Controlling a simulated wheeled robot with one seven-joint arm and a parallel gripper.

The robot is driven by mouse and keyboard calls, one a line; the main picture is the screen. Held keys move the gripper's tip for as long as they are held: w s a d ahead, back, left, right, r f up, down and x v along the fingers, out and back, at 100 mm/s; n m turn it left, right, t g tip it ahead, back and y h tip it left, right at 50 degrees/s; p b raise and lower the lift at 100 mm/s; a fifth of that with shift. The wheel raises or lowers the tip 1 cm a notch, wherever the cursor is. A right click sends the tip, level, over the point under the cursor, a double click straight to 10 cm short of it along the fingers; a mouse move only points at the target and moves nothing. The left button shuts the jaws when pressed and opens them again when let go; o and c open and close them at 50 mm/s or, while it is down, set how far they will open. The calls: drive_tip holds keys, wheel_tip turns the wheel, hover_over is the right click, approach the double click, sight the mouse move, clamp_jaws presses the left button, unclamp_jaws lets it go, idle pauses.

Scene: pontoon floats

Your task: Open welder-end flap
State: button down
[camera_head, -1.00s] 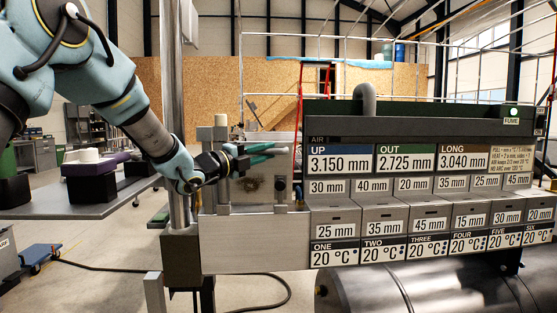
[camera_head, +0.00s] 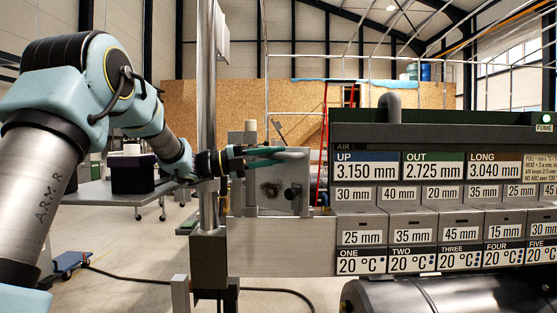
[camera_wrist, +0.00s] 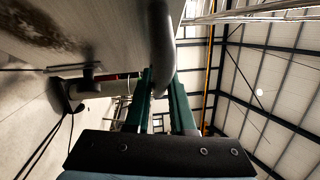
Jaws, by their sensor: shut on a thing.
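The welder-end flap appears to be the pale grey metal plate (camera_head: 272,190) with a dark scorch mark, at the left end of the labelled cabinet. In the wrist view the plate (camera_wrist: 95,25) fills the upper left. A rounded grey handle (camera_head: 294,153) is at its upper edge and shows as a thick bar (camera_wrist: 162,45) in the wrist view. My gripper (camera_head: 285,154) reaches in from the left with green fingers. In the wrist view my gripper (camera_wrist: 163,90) is shut on the handle, one finger on each side. The handle's attachment to the plate is partly hidden.
A steel post (camera_head: 207,120) stands close beside my wrist. The cabinet (camera_head: 440,185) with number labels extends right, above a black pipe (camera_head: 440,297). A table (camera_head: 90,195) stands at left, and a blue dolly (camera_head: 70,262) is on the open floor.

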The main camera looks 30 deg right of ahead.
idle(0.3)
drive_tip(key=c, duration=0.8)
unclamp_jaws()
drive_tip(key=shift+o, duration=0.2)
